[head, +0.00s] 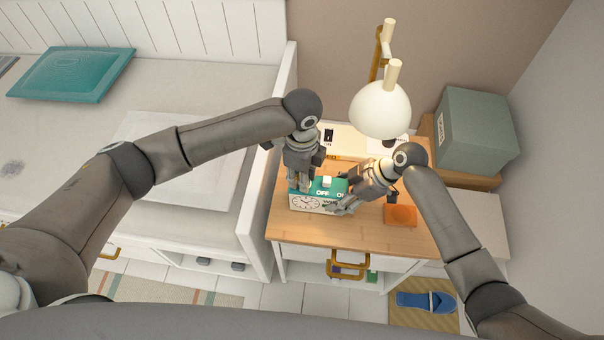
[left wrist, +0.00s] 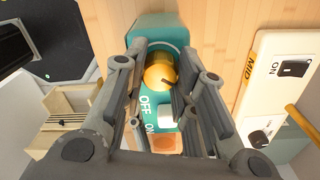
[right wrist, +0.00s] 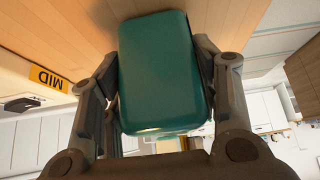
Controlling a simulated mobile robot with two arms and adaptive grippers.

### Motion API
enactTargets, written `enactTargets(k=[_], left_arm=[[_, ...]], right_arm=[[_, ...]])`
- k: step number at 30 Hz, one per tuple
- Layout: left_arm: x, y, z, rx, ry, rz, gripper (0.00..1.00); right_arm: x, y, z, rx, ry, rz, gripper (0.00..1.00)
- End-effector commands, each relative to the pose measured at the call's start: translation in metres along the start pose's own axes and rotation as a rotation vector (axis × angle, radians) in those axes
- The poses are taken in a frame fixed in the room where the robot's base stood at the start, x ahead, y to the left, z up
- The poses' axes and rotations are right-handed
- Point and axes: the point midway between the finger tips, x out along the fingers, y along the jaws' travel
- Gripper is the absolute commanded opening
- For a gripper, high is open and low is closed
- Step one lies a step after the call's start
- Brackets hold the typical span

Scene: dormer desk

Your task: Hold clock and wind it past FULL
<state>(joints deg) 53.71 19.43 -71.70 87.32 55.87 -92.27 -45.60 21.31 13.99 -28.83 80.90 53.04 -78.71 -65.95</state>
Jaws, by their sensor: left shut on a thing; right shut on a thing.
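The teal clock (head: 325,186) stands on the wooden desk, its white dial face (head: 307,203) toward me. OFF and ON lettering and a white button (head: 327,181) are on its top. My left gripper (head: 299,183) points down from above. In the left wrist view its fingers are shut on a round gold knob (left wrist: 159,76) with a dark mark, on the clock's top. My right gripper (head: 346,200) comes from the right. In the right wrist view it is shut on the clock's teal body (right wrist: 158,75), a finger on each side. The FULL mark is not visible.
A lamp with a cream shade (head: 380,108) and a white switch base (left wrist: 275,80) marked MID stands behind the clock. An orange item (head: 400,214) lies right of it on the desk (head: 430,243). A grey-green box (head: 476,130) stands at the back right.

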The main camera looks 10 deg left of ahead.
Motion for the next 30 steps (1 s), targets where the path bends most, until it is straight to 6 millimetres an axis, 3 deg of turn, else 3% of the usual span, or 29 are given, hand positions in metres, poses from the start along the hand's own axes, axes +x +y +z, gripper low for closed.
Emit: enactTargets(k=[30], left_arm=[[-0.0011,-0.0006,0.0007,0.966,-0.002,-0.001,0.02]], right_arm=[[-0.0002,0.0002,0.0010,0.001,-0.002,0.000,0.36]])
